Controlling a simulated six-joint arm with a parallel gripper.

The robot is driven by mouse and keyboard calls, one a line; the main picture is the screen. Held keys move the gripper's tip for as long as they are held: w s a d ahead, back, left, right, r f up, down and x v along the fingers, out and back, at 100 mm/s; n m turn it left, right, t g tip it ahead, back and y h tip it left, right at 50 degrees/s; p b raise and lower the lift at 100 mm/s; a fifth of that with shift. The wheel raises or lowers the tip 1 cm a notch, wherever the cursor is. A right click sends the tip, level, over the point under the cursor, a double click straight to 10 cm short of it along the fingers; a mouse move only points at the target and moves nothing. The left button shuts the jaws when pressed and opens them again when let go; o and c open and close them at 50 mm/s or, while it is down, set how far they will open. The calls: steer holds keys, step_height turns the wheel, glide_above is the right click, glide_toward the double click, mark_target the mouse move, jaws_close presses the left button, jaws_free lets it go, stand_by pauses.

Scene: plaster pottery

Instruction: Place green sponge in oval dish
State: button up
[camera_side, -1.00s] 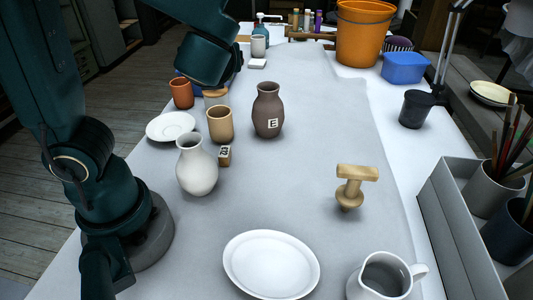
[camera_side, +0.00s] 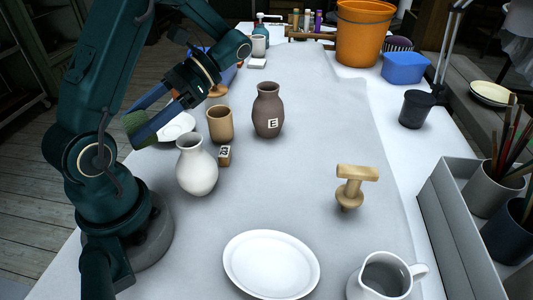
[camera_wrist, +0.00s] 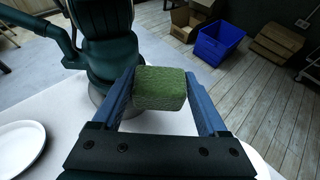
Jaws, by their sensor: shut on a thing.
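My gripper (camera_side: 141,122) is shut on the green sponge (camera_side: 133,121) and holds it up in the air at the left, near my arm's base. In the wrist view the green sponge (camera_wrist: 160,88) sits between the two blue fingers of my gripper (camera_wrist: 163,92). The white oval dish (camera_side: 271,265) lies on the cloth at the front middle and is empty. In the wrist view a white dish (camera_wrist: 20,145) shows at the left edge.
A white vase (camera_side: 196,166), a small lettered block (camera_side: 224,155), a tan cup (camera_side: 220,124) and a brown vase (camera_side: 268,110) stand left of centre. A white saucer (camera_side: 178,127) is partly hidden by my gripper. A wooden stamp (camera_side: 352,186) and a white jug (camera_side: 388,276) stand right.

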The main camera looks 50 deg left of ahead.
steer(key=shift+s+d+n+h, duration=0.2)
steer(key=shift+s+n+h, duration=0.05)
steer(key=shift+n+h, duration=0.25)
steer(key=shift+s+d+n+h, duration=0.2)
steer(key=shift+n+h, duration=0.2)
steer(key=shift+h, duration=0.2)
steer(key=w+d+f+n+t+h, duration=0.1)
steer(key=w+d+n+t+h, duration=0.7)
steer(key=w+d+n+h, duration=0.5)
steer(key=m+y, duration=0.1)
steer(key=y, duration=0.2)
glide_above(270, 265)
step_height(270, 265, down, 7)
steer(key=shift+f, duration=2.05)
steer(key=shift+f, duration=0.1)
steer(key=o, duration=1)
